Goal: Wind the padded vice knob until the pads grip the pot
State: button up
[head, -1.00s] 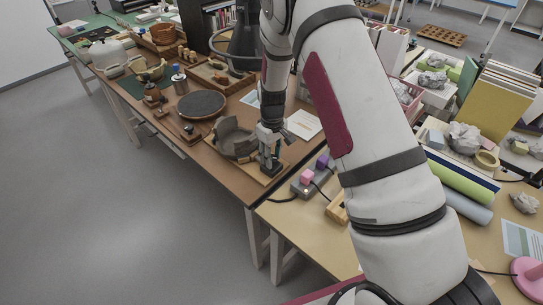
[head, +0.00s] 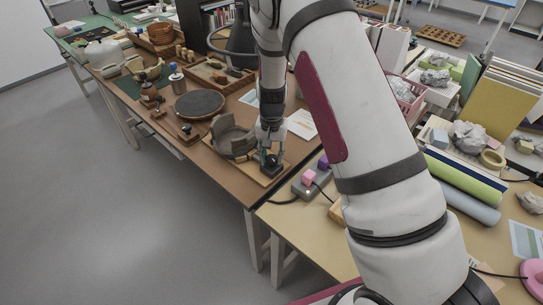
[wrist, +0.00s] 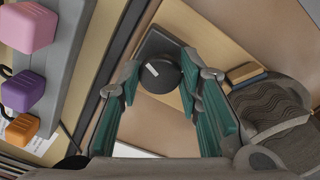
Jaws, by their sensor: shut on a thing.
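The padded vice shows as a dark block (wrist: 158,44) with a round dark knob (wrist: 161,76) bearing a white mark in the wrist view. My gripper (head: 269,148) points down over the vice beside the pot in the head view. Its two green-padded fingers stand on either side of the knob, shut on it. The grey-brown pot (head: 231,137) stands to the left of my gripper in the head view. Its ridged side also shows at the right in the wrist view (wrist: 288,128). The vice pads' contact with the pot cannot be made out.
A power strip (head: 311,183) with pink and purple plugs lies close on the right, near the table joint. A dark round turntable (head: 200,104) stands beyond the pot. A white sheet (head: 302,124) lies behind my gripper. Floor is clear to the left.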

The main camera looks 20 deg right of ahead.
aim_at(271, 158)
jog(key=m, duration=0.6)
dwell(0.6)
jog(key=o, duration=1.1)
jog(key=shift+o, duration=0.2)
notch_tip(271, 158, up, 12)
